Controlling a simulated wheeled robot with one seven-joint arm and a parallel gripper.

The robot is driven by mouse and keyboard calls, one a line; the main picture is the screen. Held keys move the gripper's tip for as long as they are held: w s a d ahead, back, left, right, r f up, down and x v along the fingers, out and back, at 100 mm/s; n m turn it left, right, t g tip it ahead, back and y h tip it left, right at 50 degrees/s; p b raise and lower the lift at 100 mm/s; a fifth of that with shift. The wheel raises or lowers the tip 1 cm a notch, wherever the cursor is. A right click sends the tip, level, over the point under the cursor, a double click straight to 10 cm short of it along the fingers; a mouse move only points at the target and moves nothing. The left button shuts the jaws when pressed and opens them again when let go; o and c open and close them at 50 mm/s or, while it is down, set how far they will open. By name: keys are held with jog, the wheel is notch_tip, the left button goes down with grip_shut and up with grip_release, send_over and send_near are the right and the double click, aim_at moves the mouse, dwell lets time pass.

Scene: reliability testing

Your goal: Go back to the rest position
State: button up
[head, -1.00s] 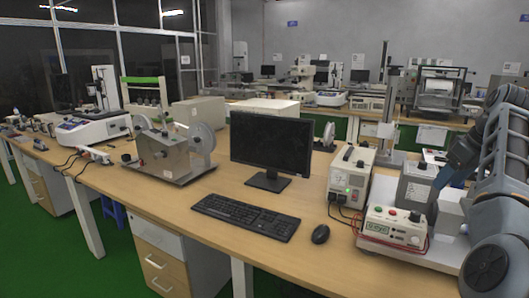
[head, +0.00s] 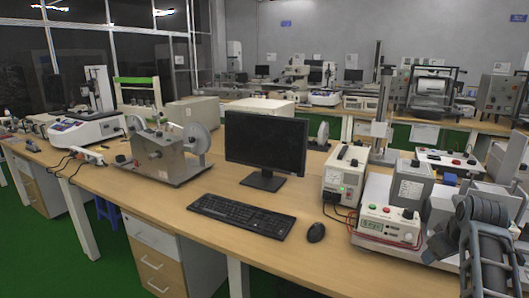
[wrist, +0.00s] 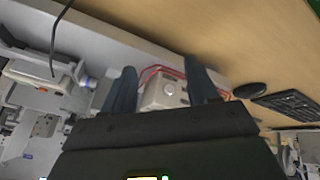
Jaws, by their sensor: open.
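My gripper (wrist: 159,68) shows in the wrist view with its two dark fingers spread apart and nothing held between them. Beyond the fingers is the small white control box (wrist: 166,92) with red wires. In the head view my arm fills the lower right corner, and its dark end is low at the front of the white tester platform, right of the control box (head: 389,226). The fingertips are not clear there. A grey block-shaped unit (head: 411,184) stands behind the control box.
A power supply (head: 345,176), mouse (head: 316,232), keyboard (head: 241,215) and monitor (head: 266,145) stand left of my arm on the wooden bench (head: 185,205). A metal reel machine (head: 167,155) is farther left. Bare bench lies in front of the mouse.

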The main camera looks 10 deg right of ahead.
jog(key=shift+t+h, duration=0.3)
jog(key=shift+h, duration=0.2)
jog(key=s+f, duration=0.1)
jog(key=f, duration=0.1)
jog(key=s+a+f, duration=0.1)
jog(key=s+f, duration=0.2)
jog(key=shift+s+a+f, duration=0.3)
jog(key=shift+a+f, duration=0.05)
jog(key=shift+f, duration=0.05)
jog(key=s+a+f+t, duration=0.2)
jog(key=s+a+f, duration=0.3)
jog(key=s, duration=0.5)
jog(key=s+a+f+t, duration=0.2)
jog(key=s+a, duration=0.5)
jog(key=s, duration=0.3)
jog(key=s+a+r+t+y, duration=0.1)
jog(key=s+a+r, duration=0.25)
jog(key=s, duration=0.35)
jog(key=s+a+r+t+y, duration=0.1)
jog(key=s+a+r, duration=0.1)
jog(key=s+a, duration=0.35)
jog(key=s+a+r+t+y, duration=0.1)
jog(key=s+a+r+t, duration=0.1)
jog(key=s+a+r, duration=0.4)
jog(key=s+r, duration=0.5)
jog(key=r, duration=0.2)
jog(key=shift+s+m+t+y, duration=0.15)
jog(key=shift+m+t+y, duration=0.15)
jog(key=shift+m+t, duration=0.1)
